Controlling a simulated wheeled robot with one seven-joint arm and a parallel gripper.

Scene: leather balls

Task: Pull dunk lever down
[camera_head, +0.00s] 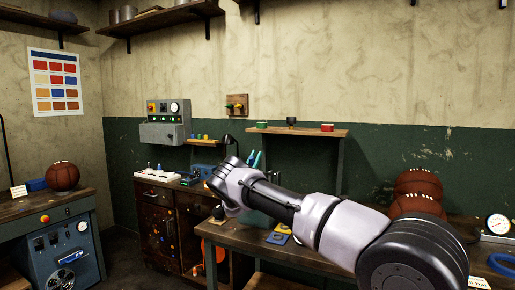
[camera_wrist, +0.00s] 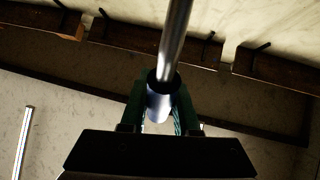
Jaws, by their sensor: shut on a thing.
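In the wrist view my gripper (camera_wrist: 160,102) is shut on a smooth, blue-grey sleeve at the end of a steel rod, which I take to be the dunk lever (camera_wrist: 176,45). The fingers are on both sides of the sleeve, and the rod runs up out of the picture. In the head view my arm reaches from the lower right toward the middle, and my wrist hides the fingers and the held lever.
A wooden bench (camera_head: 290,256) runs below my arm, with two stacked leather balls (camera_head: 417,184) at its right. A grey control box (camera_head: 165,123) hangs on the back wall. Another ball (camera_head: 62,176) sits on the left bench. A small wall shelf (camera_head: 290,130) is behind my arm.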

